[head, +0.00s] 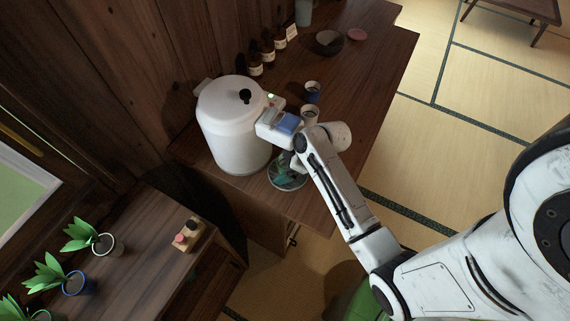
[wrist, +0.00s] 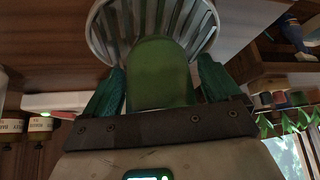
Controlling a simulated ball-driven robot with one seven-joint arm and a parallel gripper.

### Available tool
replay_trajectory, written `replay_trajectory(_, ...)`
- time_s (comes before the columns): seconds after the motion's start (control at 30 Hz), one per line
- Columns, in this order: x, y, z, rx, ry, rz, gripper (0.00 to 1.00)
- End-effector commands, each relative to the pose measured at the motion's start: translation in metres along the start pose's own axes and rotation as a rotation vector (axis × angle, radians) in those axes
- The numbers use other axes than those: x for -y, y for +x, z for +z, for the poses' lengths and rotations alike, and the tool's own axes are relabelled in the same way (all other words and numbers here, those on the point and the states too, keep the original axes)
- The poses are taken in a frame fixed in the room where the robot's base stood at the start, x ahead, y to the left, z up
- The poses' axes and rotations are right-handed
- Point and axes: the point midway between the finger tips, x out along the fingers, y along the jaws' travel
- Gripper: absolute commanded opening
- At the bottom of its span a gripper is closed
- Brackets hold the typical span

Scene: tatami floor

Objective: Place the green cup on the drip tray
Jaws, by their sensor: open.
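The green cup (wrist: 160,75) shows in the wrist view between the two teal fingers of my gripper (wrist: 160,66). The fingers are open, one on each side of the cup. The round drip tray (wrist: 204,30), with pale slats, lies right behind the cup in that view. In the head view, the tray (head: 290,186) is at the foot of the white urn (head: 232,125), and my gripper (head: 284,170) is over it. My wrist hides part of the tray and cup there. I cannot tell whether the cup's base touches the slats.
Two small cups (head: 313,91) (head: 310,114) stand right of the urn's spout, close to my wrist. Several brown bottles (head: 255,64) line the wall behind. A dark bowl (head: 329,42) is farther back. Potted plants (head: 103,243) stand on the lower left cabinet. The counter's right side is clear.

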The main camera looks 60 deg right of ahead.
Motion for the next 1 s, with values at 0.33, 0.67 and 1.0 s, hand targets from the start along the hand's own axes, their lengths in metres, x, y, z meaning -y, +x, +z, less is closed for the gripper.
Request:
replay_trajectory(0.33, 0.0, -0.039, 0.018, 0.001, 0.005, 0.002, 0.9)
replay_trajectory(0.67, 0.0, -0.077, 0.076, 0.001, 0.003, 0.002, 0.9)
replay_trajectory(1.0, 0.006, -0.093, 0.097, 0.018, 0.008, -0.011, 0.9)
